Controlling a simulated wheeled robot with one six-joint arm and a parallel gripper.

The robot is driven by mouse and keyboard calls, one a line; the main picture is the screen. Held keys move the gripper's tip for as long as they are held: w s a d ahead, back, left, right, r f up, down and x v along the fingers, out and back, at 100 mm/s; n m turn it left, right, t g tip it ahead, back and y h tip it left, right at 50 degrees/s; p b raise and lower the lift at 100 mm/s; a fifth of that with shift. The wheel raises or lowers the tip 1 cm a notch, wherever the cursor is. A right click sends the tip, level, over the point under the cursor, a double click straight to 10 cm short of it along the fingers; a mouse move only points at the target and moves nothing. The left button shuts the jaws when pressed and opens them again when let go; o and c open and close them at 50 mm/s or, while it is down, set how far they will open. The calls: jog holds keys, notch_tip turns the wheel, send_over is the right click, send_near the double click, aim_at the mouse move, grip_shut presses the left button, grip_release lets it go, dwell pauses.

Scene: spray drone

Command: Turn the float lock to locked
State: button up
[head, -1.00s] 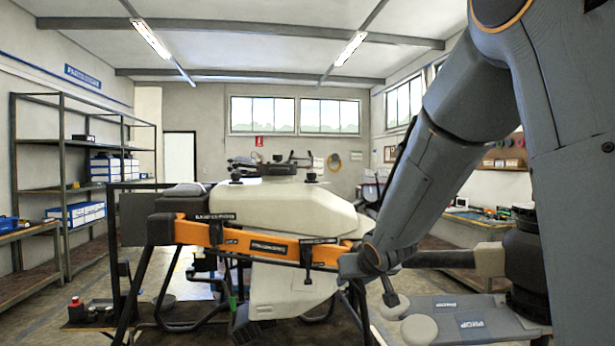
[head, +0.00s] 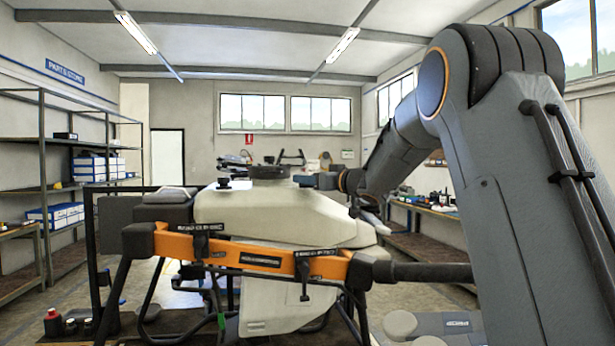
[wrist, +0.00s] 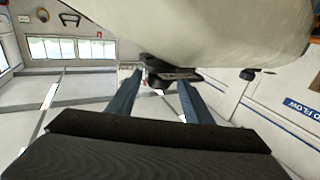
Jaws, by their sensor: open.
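The drone's pale tank (head: 285,212) stands in the middle of the head view; in the wrist view its surface (wrist: 215,25) fills the upper edge, that picture being turned over. A dark round fitting (head: 269,172) sits on the tank top. I cannot tell which part is the float lock.
Black legs stand below. A shelf (head: 75,165) with boxes stands at left, a workbench (head: 440,207) at right.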

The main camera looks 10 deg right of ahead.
jog(key=shift+x, duration=0.85)
jog(key=shift+c, duration=0.4)
jog(key=c, duration=1)
